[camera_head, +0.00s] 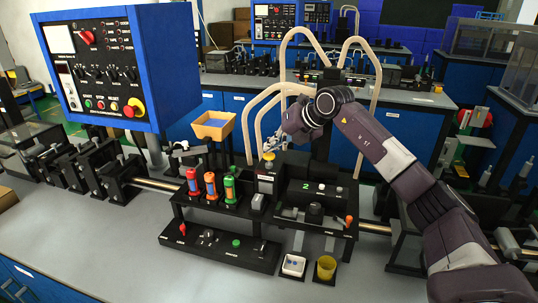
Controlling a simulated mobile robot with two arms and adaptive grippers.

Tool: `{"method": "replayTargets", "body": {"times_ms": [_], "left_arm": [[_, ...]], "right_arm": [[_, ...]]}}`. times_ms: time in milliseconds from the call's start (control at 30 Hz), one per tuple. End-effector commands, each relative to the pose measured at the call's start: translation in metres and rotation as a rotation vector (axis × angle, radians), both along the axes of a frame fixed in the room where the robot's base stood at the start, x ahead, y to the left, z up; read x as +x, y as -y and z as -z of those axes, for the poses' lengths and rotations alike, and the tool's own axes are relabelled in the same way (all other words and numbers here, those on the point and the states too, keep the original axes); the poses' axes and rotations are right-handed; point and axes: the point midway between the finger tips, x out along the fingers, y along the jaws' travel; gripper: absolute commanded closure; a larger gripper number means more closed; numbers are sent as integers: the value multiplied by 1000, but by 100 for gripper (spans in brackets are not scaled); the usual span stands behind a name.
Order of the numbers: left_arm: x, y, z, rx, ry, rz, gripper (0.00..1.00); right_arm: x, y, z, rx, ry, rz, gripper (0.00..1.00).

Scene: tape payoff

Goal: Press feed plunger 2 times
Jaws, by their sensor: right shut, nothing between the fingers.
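A yellow knob (269,156), which looks like the feed plunger, tops a small upright unit at the back middle of the black fixture (220,254). My right gripper (276,144) is shut and empty, just above and slightly right of this knob. Whether the fingertips touch it is too small to tell. A small display (306,186) to the right of the knob shows a green 2. My left gripper is not in view.
Red, orange and green cylinders (211,186) stand left of the knob. An orange tray (213,125) is raised behind them. A blue control panel (103,70) overhangs the left. A white dish (293,265) and yellow cup (326,268) sit in front. The grey table front is clear.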

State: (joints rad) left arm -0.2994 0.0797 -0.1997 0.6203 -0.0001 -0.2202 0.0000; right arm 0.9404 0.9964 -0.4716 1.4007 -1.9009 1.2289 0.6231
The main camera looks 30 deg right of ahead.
Motion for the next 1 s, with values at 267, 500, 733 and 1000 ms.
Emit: {"method": "replayTargets", "body": {"times_ms": [267,500,733,1000], "left_arm": [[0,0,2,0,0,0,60],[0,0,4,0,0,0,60],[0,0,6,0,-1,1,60],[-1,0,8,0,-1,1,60]], "right_arm": [[0,0,4,0,0,0,100],[0,0,7,0,-1,0,100],[0,0,10,0,-2,-1,100],[0,0,14,-1,-4,-1,100]]}}
